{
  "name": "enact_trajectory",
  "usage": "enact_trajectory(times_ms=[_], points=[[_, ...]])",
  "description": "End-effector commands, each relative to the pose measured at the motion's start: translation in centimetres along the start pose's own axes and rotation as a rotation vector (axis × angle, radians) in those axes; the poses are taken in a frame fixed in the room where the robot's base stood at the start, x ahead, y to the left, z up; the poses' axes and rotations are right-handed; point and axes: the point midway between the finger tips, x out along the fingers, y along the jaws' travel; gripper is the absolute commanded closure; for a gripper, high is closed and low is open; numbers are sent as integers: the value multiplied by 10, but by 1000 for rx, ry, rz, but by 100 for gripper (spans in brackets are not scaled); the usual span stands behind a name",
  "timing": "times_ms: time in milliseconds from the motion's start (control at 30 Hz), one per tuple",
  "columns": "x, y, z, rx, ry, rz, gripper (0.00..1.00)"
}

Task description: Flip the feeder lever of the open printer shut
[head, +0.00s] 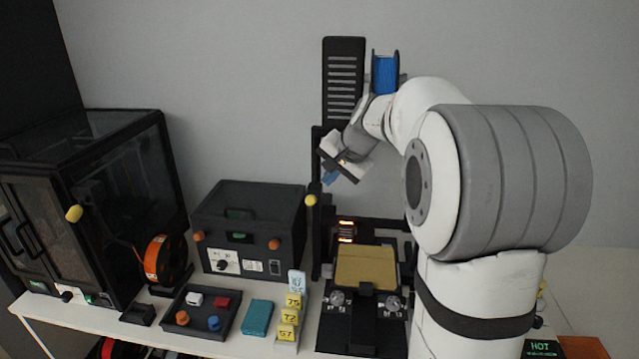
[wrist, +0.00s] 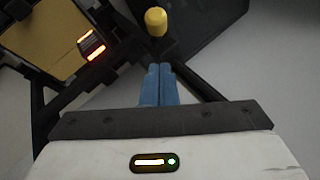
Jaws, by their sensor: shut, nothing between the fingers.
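The open printer (head: 317,240) stands right of centre in the head view, a black frame with a gold bed (head: 366,268). A lever with a yellow knob (head: 311,200) is at the left side of its frame. The yellow knob also shows in the wrist view (wrist: 156,21), just beyond my fingertips. My gripper (head: 330,179) is above and slightly right of the knob in the head view. Its blue fingers (wrist: 158,70) are together with nothing between them, apart from the knob. My arm hides the printer's right part.
An enclosed printer (head: 150,125) with its own yellow knob (head: 74,213) stands at left. A dark control box (head: 248,212), an orange spool (head: 165,259), a parts tray (head: 232,318) and yellow number tags (head: 288,331) sit between. A blue spool (head: 385,74) is behind my arm.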

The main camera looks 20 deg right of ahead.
Motion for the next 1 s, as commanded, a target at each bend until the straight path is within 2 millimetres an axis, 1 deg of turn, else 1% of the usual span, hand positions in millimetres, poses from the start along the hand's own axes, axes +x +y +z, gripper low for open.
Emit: enact_trajectory(times_ms=[33, 100, 300, 600, 633, 1000], points=[[3, -2, 8, -2, -3, 1, 100], [10, -1, 15, -3, -2, 1, 100], [21, -1, 24, -2, 1, -1, 100], [22, 0, 25, -1, 2, -1, 100], [24, -4, 30, -2, 1, -1, 100], [24, 10, 23, -9, 49, -17, 100]])
